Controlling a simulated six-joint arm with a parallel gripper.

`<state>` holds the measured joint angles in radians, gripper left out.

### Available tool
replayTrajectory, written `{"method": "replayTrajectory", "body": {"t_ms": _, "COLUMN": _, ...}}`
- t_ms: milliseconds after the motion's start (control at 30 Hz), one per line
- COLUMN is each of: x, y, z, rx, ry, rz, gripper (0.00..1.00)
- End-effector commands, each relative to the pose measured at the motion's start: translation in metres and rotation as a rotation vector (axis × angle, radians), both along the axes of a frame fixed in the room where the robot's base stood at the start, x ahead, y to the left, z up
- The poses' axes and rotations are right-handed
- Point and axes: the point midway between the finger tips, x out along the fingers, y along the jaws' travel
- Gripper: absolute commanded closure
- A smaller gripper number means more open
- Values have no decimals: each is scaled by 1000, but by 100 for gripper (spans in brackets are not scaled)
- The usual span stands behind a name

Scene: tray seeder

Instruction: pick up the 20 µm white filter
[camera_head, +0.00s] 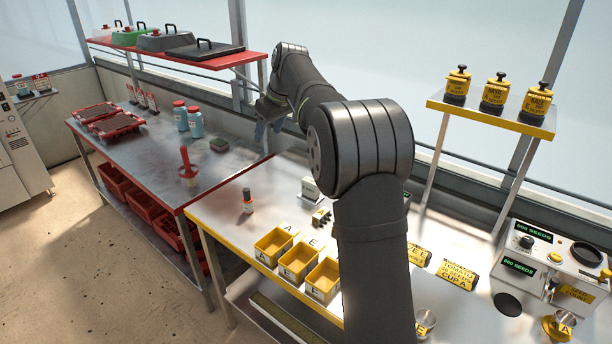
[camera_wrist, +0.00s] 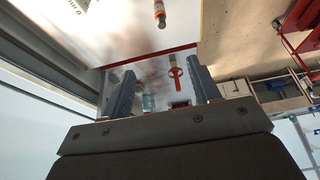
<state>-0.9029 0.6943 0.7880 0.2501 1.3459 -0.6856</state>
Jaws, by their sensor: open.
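I cannot make out a white filter marked 20 µm in either view. My gripper (camera_head: 266,122) is at the far side of the red-edged metal bench, above its right end, partly hidden by my own arm in the head view. In the wrist view my gripper (camera_wrist: 163,85) has its two fingers spread wide, with nothing held between them. Beyond the fingers, bench items show small and at a distance.
A red-handled tool (camera_head: 188,172), blue bottles (camera_head: 195,122) and a sponge (camera_head: 219,145) stand on the red-edged bench (camera_head: 150,165). A small dark-capped bottle (camera_head: 247,206) and yellow bins (camera_head: 273,246) are on the yellow-edged bench. A shelf (camera_head: 205,58) with lidded trays hangs above.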

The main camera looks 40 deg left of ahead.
Motion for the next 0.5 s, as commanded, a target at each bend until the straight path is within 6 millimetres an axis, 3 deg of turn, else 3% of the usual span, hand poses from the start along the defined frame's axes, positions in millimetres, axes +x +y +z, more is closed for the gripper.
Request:
{"method": "replayTrajectory", "body": {"t_ms": 233, "x": -3, "y": 8, "z": -13, "rx": -15, "ry": 6, "rz": -56, "gripper": 44}}
{"method": "replayTrajectory", "body": {"t_ms": 500, "x": -22, "y": 51, "z": -83, "rx": -51, "ry": 9, "rz": -410, "gripper": 44}}
